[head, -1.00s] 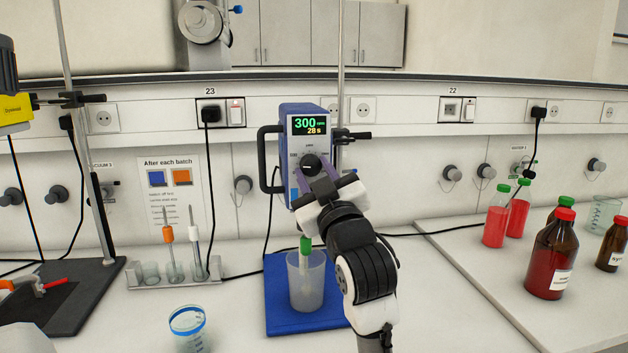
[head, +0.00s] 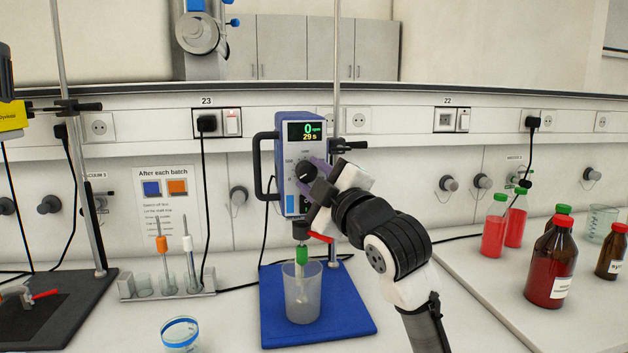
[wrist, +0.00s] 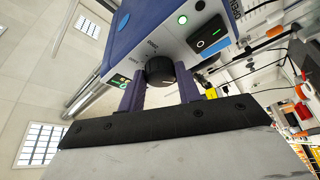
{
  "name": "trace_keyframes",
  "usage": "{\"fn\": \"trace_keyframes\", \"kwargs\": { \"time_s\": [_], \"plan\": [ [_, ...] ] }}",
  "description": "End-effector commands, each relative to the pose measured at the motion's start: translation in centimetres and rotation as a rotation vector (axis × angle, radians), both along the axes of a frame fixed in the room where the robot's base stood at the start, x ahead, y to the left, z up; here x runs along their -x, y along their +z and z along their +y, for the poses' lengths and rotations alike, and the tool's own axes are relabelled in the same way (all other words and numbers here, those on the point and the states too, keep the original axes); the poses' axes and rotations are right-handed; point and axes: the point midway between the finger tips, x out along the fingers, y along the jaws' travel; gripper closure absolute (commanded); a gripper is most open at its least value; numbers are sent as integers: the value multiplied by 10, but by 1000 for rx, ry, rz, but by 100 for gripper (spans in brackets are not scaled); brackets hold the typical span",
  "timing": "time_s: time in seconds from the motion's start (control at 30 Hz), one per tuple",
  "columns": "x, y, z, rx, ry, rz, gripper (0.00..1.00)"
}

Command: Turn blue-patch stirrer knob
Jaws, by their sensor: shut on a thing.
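The overhead stirrer (head: 266,160) is a blue box with a pale front, clamped to a rod above a blue mat. Its display (head: 308,132) reads 0 rpm and 29 s. A blue patch (head: 290,204) sits low on its front panel. The black knob (head: 306,171) is below the display, and it also shows in the wrist view (wrist: 160,70). My gripper (head: 313,170) is at the knob, with its purple fingers on either side of it, shut on it. In the wrist view my gripper (wrist: 160,88) spans the knob. The gripper hides part of the front panel.
A beaker (head: 302,300) stands on the blue mat (head: 350,318) under the stirrer, with a green-collared shaft (head: 302,254) in it. A probe rack (head: 165,283) stands left. Bottles (head: 551,262) stand on the right. A glass dish (head: 180,334) is in front.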

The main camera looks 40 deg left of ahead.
Motion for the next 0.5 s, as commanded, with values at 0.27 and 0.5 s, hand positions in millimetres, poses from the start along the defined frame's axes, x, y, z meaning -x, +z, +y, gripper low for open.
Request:
{"fn": "trace_keyframes", "kwargs": {
  "time_s": [0.27,0.5],
  "plan": [
    [0,0,0,9,2,-9,89],
    [0,0,0,7,1,-8,60]
  ]
}}
